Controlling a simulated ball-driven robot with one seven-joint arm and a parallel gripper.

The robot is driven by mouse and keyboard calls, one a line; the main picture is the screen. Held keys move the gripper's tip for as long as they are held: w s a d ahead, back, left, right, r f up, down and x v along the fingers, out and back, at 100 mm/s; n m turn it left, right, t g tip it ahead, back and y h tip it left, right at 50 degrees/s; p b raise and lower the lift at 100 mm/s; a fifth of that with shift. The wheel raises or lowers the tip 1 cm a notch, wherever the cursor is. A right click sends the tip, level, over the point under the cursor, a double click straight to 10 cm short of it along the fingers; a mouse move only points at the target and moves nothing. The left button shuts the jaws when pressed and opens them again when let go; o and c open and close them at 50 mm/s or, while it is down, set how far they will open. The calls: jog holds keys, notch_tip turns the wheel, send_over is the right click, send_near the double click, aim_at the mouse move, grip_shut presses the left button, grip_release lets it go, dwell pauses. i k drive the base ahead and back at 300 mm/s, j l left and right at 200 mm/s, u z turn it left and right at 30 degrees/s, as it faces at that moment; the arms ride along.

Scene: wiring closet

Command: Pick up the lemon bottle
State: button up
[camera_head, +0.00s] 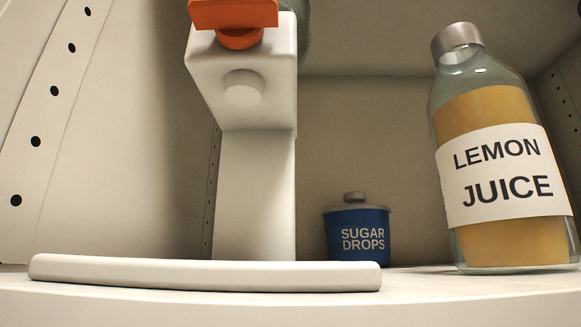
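The lemon bottle (503,160) stands upright at the right of the head view. It is clear glass with a grey metal cap, amber contents and a white label reading "LEMON JUICE". Its base rests on the pale shelf (470,285), close to the front. Nothing is touching it. My gripper does not show in this view.
A white dispenser-like stand (257,180) with an orange top and a low, wide base rises left of centre. A blue "SUGAR DROPS" jar (357,232) stands between it and the bottle, further back. Perforated side walls (50,100) flank the shelf.

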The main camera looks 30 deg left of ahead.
aim_at(508, 211)
jog(key=u, duration=0.45)
jog(key=l+u, duration=0.1)
jog(key=u, duration=0.8)
jog(key=l+u, duration=0.15)
jog(key=u, duration=0.75)
jog(key=l+u, duration=0.15)
jog(key=u, duration=1.2)
jog(key=k+l+u, duration=0.1)
jog(key=u, duration=0.2)
jog(key=k+u, duration=0.3)
jog(key=k+z, duration=0.15)
jog(key=z, duration=0.2)
jog(key=k+l+z, duration=0.1)
jog(key=z, duration=0.25)
jog(key=l+z, duration=0.1)
jog(key=z, duration=0.4)
jog(key=l+z, duration=0.15)
jog(key=z, duration=0.35)
jog(key=k+l+z, duration=0.1)
jog(key=z, duration=0.35)
jog(key=l+z, duration=0.15)
jog(key=z, duration=0.35)
